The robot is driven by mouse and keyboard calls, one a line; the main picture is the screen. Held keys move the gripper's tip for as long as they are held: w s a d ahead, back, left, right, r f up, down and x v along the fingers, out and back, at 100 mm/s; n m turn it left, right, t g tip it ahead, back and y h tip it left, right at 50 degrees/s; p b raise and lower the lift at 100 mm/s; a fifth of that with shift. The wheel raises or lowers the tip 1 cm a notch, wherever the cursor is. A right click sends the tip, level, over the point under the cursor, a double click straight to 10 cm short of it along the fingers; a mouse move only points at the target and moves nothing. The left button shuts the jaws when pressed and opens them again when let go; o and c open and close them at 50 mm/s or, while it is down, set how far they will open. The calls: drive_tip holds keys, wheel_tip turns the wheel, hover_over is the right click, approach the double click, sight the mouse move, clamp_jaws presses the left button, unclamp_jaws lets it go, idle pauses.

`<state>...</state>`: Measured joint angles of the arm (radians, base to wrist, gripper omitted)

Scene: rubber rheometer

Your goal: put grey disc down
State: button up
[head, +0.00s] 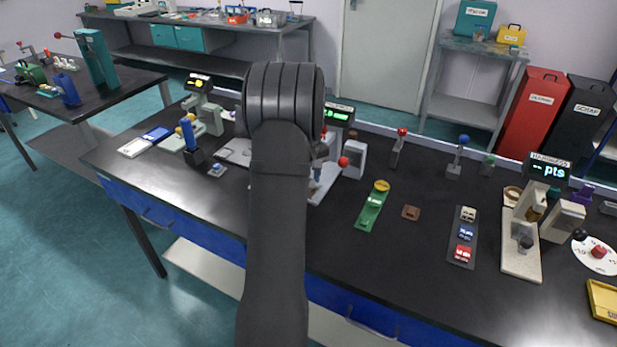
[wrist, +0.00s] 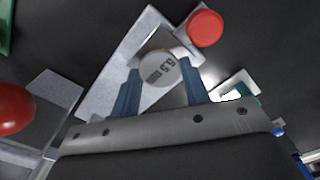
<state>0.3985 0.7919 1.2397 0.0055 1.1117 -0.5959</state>
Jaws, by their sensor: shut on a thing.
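In the wrist view the grey disc (wrist: 158,68) shows its round face, with dark lettering that seems to read 6.5 mm. My gripper (wrist: 160,75) has its two blue fingers shut on the disc, one on each side. A pale grey metal plate (wrist: 97,101) lies behind and below the disc. I cannot tell whether the disc touches it. In the head view my own arm covers the gripper and the disc.
A red round knob (wrist: 205,27) is close to the disc, and a red ball (wrist: 12,108) is at left.

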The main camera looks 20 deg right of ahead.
drive_tip(key=o, duration=0.9)
drive_tip(key=shift+o, duration=0.2)
wheel_tip(320, 180, up, 12)
drive_tip(key=shift+r, duration=0.15)
wheel_tip(320, 180, down, 12)
drive_tip(key=shift+r, duration=1.75)
drive_tip(key=shift+f, duration=0.1)
